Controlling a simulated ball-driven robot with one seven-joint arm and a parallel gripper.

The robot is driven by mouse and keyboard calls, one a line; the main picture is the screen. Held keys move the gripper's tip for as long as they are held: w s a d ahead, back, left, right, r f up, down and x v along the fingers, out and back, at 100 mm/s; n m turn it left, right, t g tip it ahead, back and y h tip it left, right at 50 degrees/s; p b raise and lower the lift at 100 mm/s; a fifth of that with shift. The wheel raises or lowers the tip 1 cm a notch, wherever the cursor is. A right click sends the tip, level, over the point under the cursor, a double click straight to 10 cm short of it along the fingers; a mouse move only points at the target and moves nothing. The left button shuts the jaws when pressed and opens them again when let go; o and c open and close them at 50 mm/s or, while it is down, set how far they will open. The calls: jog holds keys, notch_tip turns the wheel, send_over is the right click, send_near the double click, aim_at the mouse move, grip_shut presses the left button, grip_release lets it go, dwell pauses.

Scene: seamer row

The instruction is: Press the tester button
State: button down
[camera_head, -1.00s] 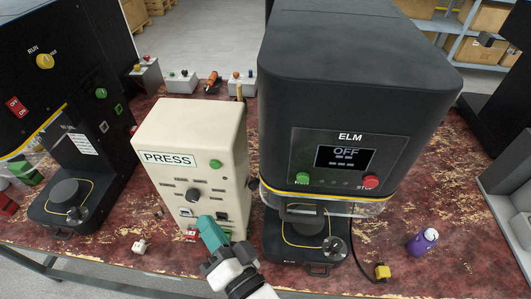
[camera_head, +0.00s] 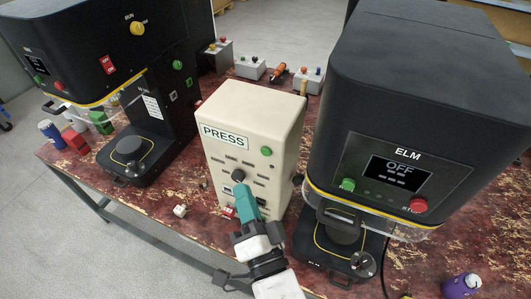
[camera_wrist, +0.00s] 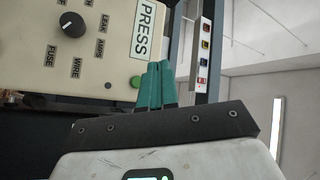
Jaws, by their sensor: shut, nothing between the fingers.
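The tester is a cream box (camera_head: 250,105) with a white "PRESS" label (camera_head: 224,137), standing upright on the bench between two black machines. Its round green button (camera_head: 266,151) is on the front face, upper right, and shows in the wrist view (camera_wrist: 136,81). A black knob (camera_head: 238,175) is lower on the face. My gripper (camera_head: 239,187) has teal fingers, shut together and empty, in front of the face just below the knob in the head view. In the wrist view the fingertips (camera_wrist: 160,66) appear close beside the green button; I cannot tell the gap in depth.
The ELM machine (camera_head: 430,80), with its own green and red buttons, stands close at right. Another black machine (camera_head: 110,50) is at left. A small white part (camera_head: 180,211) lies on the worn red bench. Small button boxes (camera_head: 250,67) stand behind; a purple bottle (camera_head: 460,287) is at front right.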

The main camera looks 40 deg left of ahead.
aim_at(266, 152)
jog(key=w+a+b, duration=0.1)
jog(key=w+b, duration=0.6)
jog(key=b, duration=0.1)
jog(key=shift+a, duration=0.35)
jog(key=shift+w+b, duration=0.1)
jog(key=shift+b, duration=0.25)
dwell(1.5)
jog(key=shift+w+a, duration=0.1)
jog(key=shift+w, duration=0.15)
jog(key=shift+w+a+b, duration=0.1)
jog(key=shift+w+b, duration=0.25)
jog(key=shift+w, duration=0.05)
dwell(0.9)
jog(key=shift+s, duration=0.1)
jog(key=shift+s+d+p, duration=0.2)
jog(key=shift+s+p, duration=0.5)
